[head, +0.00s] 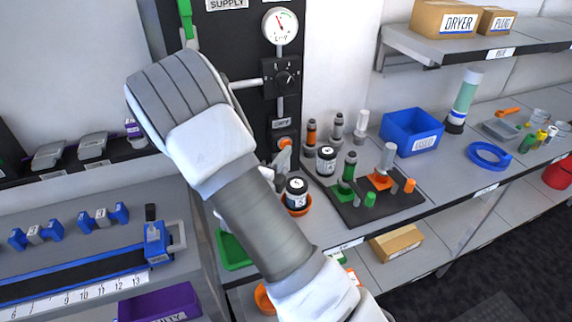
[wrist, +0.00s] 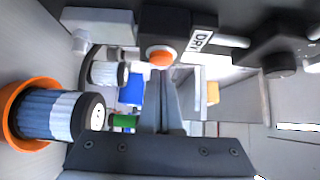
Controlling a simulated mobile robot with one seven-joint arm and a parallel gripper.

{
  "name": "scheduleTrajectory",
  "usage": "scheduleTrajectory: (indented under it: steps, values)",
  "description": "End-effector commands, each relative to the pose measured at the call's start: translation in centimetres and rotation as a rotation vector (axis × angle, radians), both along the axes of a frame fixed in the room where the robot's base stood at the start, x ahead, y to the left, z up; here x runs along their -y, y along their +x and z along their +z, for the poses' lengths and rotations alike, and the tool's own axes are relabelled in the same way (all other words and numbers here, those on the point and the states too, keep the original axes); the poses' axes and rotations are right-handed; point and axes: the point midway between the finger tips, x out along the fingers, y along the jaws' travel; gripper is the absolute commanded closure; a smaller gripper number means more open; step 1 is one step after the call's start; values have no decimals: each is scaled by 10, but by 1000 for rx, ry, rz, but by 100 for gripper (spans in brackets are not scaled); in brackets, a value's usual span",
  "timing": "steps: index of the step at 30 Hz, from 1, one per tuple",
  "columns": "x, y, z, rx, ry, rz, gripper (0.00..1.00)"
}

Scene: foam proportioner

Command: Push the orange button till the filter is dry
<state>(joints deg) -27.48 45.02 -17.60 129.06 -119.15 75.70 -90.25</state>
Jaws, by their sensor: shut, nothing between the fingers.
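The orange button (head: 285,142) is low on the black supply panel, under a DRY label (head: 282,123). In the wrist view the button (wrist: 160,56) shows just beyond my fingertips, with the DRY label (wrist: 202,39) beside it. My gripper (head: 283,156) is shut and empty, its fingers together (wrist: 168,74). The tips are very close to the button; I cannot tell whether they touch it. A dark-capped, ribbed cylinder (wrist: 50,113) sits in an orange dish (wrist: 15,92); I cannot tell whether it is the filter. The head view shows it below my gripper (head: 296,187).
A gauge (head: 280,25) and a dial knob (head: 283,78) are above the button. A second dark-capped jar (head: 326,160), a dark mat (head: 350,212) with coloured fittings and a blue bin (head: 411,131) stand to the right. My arm hides part of the bench.

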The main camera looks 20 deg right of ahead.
Motion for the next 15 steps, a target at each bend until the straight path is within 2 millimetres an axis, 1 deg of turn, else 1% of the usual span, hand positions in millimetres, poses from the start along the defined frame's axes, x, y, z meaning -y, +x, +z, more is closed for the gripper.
scheduleTrajectory:
  steps: [4,15]
  values:
    - [0,6,0,0,0,-1,100]
    - [0,8,1,0,0,0,100]
